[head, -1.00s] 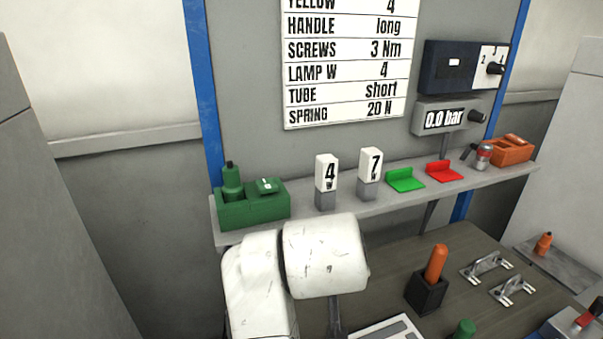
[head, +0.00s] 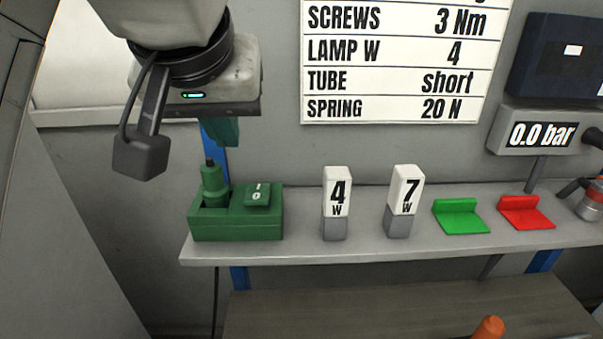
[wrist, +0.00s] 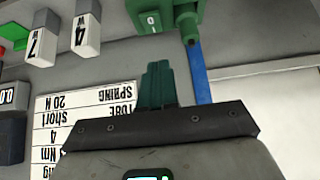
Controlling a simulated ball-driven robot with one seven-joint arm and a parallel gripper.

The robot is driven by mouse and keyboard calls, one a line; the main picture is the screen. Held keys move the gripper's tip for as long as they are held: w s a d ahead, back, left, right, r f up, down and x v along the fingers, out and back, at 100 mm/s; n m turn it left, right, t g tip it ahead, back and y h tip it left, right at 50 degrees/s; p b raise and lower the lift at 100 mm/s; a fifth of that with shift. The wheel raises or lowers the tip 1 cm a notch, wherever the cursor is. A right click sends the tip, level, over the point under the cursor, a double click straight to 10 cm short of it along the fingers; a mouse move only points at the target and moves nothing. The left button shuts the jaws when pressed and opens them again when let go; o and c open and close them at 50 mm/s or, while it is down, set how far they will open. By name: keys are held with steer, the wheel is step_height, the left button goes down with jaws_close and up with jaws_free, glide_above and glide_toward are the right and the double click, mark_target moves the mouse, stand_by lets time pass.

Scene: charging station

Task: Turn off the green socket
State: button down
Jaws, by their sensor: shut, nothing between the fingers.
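The green socket (head: 235,224) sits at the left end of the grey shelf in the head view. Its rocker switch (head: 257,196), marked I and O, is on the right of its top; I cannot tell which side is pressed. A green plug (head: 213,190) stands upright in its left part. My gripper (head: 222,140) is above the socket, apart from it, with its dark green fingers shut and empty. In the wrist view the shut fingers (wrist: 157,68) point toward the socket (wrist: 148,20), which is partly cut off by the top edge; the plug (wrist: 188,24) is beside it.
Right of the socket on the shelf (head: 300,250) stand a 4 W block (head: 336,204) and a 7 W block (head: 403,202). Beyond them are a green bracket (head: 460,217) and a red bracket (head: 526,213). A spec board (head: 395,65) hangs on the wall behind.

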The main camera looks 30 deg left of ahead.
stand_by(0.3)
steer(key=b, duration=0.6)
glide_above(247, 202)
steer(key=f, duration=0.9)
steer(key=shift+s+d+f, duration=0.1)
steer(key=shift+s+f, duration=0.15)
steer(key=shift+s, duration=0.05)
steer(key=shift+s+d+f+b, duration=0.1)
steer(key=shift+f+b, duration=0.45)
steer(key=shift+f, duration=0.05)
steer(key=shift+s+d+f+b, duration=0.1)
steer(key=shift+f+b, duration=0.45)
steer(key=shift+f, duration=0.1)
steer(key=shift+s+d+f+t+b, duration=0.1)
steer(key=shift+f+t+b, duration=0.2)
steer(key=shift+f+b, duration=0.55)
steer(key=shift+s+r+y+b, duration=0.1)
steer(key=shift+y+b, duration=0.2)
steer(key=shift+b, duration=0.15)
steer(key=shift+r+p, duration=0.3)
